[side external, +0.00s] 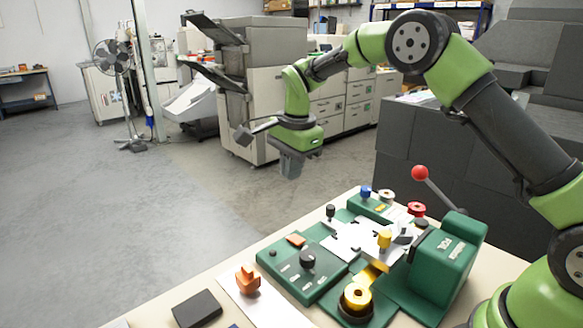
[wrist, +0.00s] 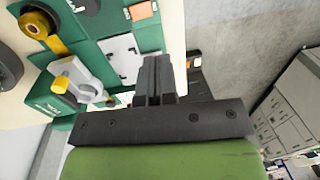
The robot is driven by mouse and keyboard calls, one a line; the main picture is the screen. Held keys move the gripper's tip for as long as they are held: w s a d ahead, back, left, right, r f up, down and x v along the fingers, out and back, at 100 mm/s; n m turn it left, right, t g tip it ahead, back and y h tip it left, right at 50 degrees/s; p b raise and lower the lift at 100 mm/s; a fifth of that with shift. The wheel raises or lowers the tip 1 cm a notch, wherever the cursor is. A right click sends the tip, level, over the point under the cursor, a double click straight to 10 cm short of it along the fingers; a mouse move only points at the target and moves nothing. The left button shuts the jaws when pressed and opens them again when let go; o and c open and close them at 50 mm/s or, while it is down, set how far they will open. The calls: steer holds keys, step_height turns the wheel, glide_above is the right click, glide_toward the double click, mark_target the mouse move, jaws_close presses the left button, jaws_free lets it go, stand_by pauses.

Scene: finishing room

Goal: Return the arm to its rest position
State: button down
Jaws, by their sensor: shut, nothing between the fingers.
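My gripper (side external: 291,166) hangs in the air beyond the table's far edge, pointing down, well above and apart from the green machine (side external: 447,256). In the wrist view my gripper's fingers (wrist: 157,76) are together with nothing between them. The green arm is bent, with its wrist out over the floor side of the table.
The table (side external: 213,287) holds the green machine with a red-knobbed lever (side external: 420,173), a gold roll (side external: 357,297), an orange piece (side external: 247,280) and a dark block (side external: 197,308). Dark grey blocks (side external: 430,145) stand behind at the right. Floor (side external: 90,215) at the left is clear.

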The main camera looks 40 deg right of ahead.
steer(key=s+a+r+n+t+y, duration=0.1)
steer(key=s+a+r+n+t, duration=0.15)
steer(key=s+r+n, duration=0.8)
steer(key=s+r+n+t, duration=0.1)
steer(key=s, duration=0.7)
steer(key=s+r+n+t+y, duration=0.1)
steer(key=s+n+t, duration=0.1)
steer(key=s, duration=0.7)
steer(key=shift+a+r, duration=0.15)
steer(key=shift+r, duration=0.25)
steer(key=shift+s+n, duration=0.1)
steer(key=shift+n, duration=0.15)
